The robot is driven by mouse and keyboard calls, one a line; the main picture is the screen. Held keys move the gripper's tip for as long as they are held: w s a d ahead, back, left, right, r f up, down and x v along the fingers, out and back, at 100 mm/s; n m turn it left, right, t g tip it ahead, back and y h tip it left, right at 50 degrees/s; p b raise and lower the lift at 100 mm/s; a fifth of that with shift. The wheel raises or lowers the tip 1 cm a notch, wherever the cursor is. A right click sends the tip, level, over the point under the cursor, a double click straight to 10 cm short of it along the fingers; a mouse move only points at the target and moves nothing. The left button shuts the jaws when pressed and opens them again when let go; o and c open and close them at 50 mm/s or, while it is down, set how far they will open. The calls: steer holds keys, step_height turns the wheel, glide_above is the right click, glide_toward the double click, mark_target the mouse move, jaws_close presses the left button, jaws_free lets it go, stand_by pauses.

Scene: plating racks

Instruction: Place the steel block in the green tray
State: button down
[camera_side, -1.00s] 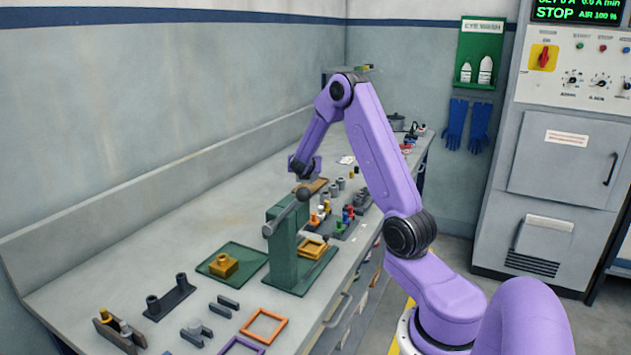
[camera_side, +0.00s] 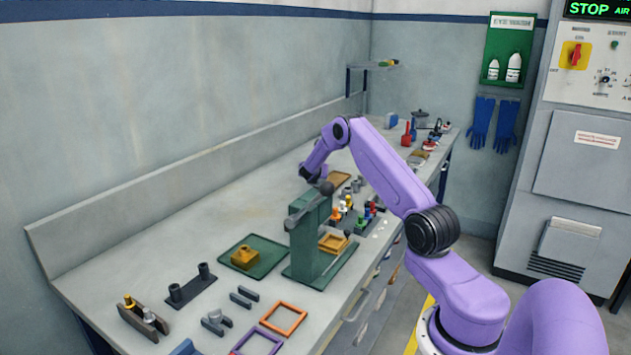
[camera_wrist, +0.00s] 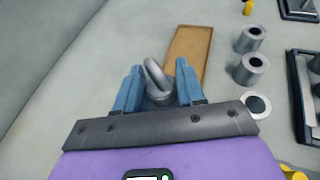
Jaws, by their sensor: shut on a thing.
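My gripper (camera_wrist: 159,72) has its two blue fingers closed around a grey metal piece with a ring on top, which appears to be the steel block (camera_wrist: 156,90). Its lower part is hidden behind the gripper mount. In the side view my gripper (camera_side: 316,173) is just behind the top of a green press, and the held piece cannot be made out. The green tray (camera_side: 268,250) lies flat on the bench, left of the press and apart from my gripper. A brass-coloured block (camera_side: 244,257) with a knob sits in it.
The green press (camera_side: 308,235) stands between tray and bench front. A brown tray (camera_wrist: 190,52) lies just beyond my gripper, with grey hollow cylinders (camera_wrist: 250,68) to its right. Orange (camera_side: 283,318) and purple frames lie in front. The bench behind the green tray is clear.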

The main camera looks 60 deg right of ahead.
steer(key=shift+w+d+f, duration=0.5)
steer(key=shift+w+f, duration=0.05)
steer(key=shift+f, duration=1.55)
steer(key=shift+f, duration=0.2)
steer(key=c, duration=0.7)
jaws_free()
steer(key=shift+a, duration=0.1)
steer(key=shift+o, duration=0.2)
steer(key=shift+s+a+r, duration=0.2)
steer(key=shift+a+r, duration=0.05)
steer(key=shift+a, duration=0.1)
steer(key=v, duration=1)
steer(key=shift+a+r, duration=0.15)
steer(key=shift+a, duration=0.1)
steer(key=shift+s+a+r, duration=0.1)
steer(key=shift+s+a, duration=0.05)
steer(key=shift+a, duration=0.1)
steer(key=c, duration=0.4)
